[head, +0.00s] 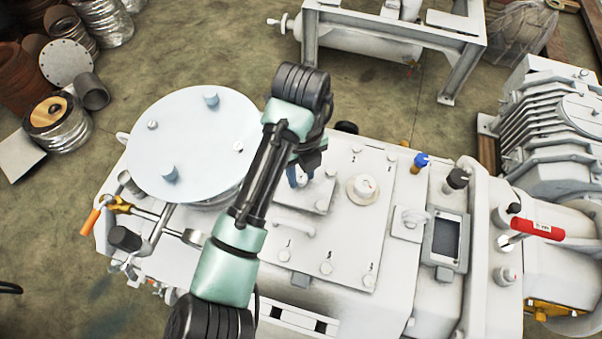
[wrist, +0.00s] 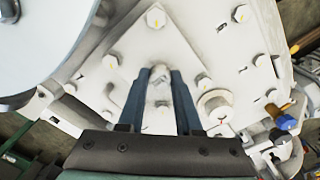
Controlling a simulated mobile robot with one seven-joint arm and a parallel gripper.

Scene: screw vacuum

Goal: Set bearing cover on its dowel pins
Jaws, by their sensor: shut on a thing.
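A light grey square plate with a bolt near each corner, which I take to be the bearing cover (head: 316,206), is on top of the white pump housing. In the wrist view the plate (wrist: 160,42) appears as a diamond. My gripper (head: 299,178) points down at its middle. The two blue fingers in the wrist view (wrist: 160,74) are shut on the small central knob of the plate. The plate looks roughly level and close to the housing; I cannot tell whether it is fully seated. No dowel pins can be made out; the plate hides what is beneath.
A large round grey lid (head: 190,135) with upright posts is left of my arm. A capped round fitting (head: 363,188), a blue-topped valve (head: 419,162), a dark display (head: 446,238) and a red handle (head: 537,228) stand to the right. A white frame (head: 390,22) is behind.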

